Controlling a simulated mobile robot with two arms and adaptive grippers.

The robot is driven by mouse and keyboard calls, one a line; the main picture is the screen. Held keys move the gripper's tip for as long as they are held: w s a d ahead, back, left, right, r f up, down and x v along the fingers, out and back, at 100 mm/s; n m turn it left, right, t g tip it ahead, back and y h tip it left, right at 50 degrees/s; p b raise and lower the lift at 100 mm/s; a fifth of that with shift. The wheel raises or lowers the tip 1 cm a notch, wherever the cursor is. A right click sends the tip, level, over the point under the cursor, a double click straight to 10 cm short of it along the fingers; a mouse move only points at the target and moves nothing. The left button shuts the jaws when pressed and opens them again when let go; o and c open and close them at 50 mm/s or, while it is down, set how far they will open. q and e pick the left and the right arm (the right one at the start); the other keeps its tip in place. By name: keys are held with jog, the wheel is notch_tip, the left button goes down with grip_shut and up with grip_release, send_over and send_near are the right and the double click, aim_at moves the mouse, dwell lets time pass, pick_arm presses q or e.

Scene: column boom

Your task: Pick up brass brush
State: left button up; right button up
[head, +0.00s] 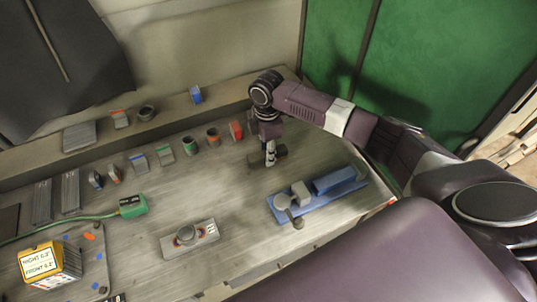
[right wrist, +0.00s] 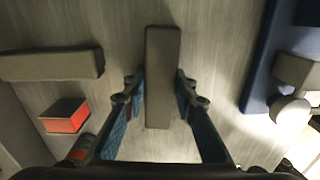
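A long grey-brown block, which I take to be the brass brush (head: 256,161), lies on the workbench below my right gripper (head: 270,160). Its bristles cannot be made out. In the right wrist view the brush (right wrist: 163,70) runs up the picture between the fingertips of the right gripper (right wrist: 160,88). The fingers stand open, one on each side, with narrow gaps to the brush. In the head view the gripper hides the middle of the brush. My left gripper is not in view.
A blue tray (head: 334,188) with grey parts lies to the right of the gripper. A red-fronted box (head: 236,130) and cups stand behind it to the left. A grey block with a knob (head: 190,239) lies in front. Bare bench (head: 215,190) lies left of the gripper.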

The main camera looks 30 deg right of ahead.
grip_shut()
